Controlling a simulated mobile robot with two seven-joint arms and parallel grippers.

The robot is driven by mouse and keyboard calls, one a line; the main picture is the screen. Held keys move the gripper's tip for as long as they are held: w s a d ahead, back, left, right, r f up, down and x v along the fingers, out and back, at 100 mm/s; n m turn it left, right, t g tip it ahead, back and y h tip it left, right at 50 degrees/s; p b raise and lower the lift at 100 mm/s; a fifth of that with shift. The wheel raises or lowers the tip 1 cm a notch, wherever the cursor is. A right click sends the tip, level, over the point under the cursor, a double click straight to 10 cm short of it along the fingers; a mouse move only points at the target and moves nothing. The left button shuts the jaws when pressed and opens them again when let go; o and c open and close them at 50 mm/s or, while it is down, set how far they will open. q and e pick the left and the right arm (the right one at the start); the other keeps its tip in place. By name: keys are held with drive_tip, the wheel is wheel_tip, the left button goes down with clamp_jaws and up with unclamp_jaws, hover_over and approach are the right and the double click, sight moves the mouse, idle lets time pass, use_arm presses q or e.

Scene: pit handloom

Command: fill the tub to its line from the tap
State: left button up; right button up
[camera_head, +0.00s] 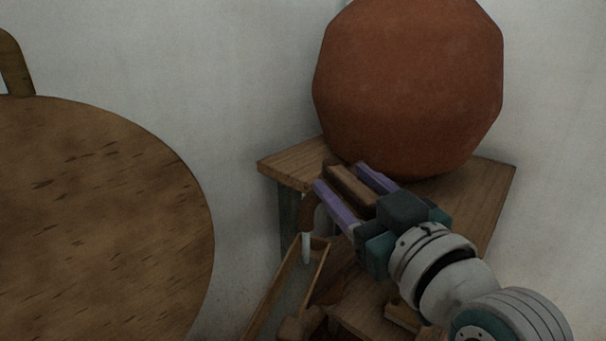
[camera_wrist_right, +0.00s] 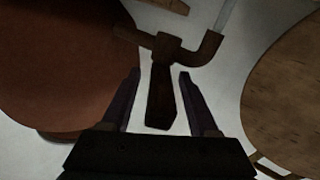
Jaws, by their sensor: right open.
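A brown tap (camera_head: 310,213) sits below the large clay pot (camera_head: 410,85). A short pale stream (camera_head: 306,248) hangs from its spout, above an open wooden-rimmed container (camera_head: 265,305) that looks like the tub. Its line and water level cannot be made out. My right gripper (camera_head: 341,177) is open, with its purple fingers on either side of the tap's brown handle (camera_head: 351,188). In the right wrist view the handle (camera_wrist_right: 161,98) lies between the open fingers (camera_wrist_right: 158,76), with gaps visible. The pale stream (camera_wrist_right: 224,14) shows there too. My left gripper is not in view.
The pot rests on a wooden stand (camera_head: 488,190) against a pale wall (camera_head: 250,60). A large round wooden disc (camera_head: 95,220) fills the left side. Low wooden pieces lie under my right arm, partly hidden. Open space shows between disc and stand.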

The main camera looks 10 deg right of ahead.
clamp_jaws()
idle(0.5)
idle(0.9)
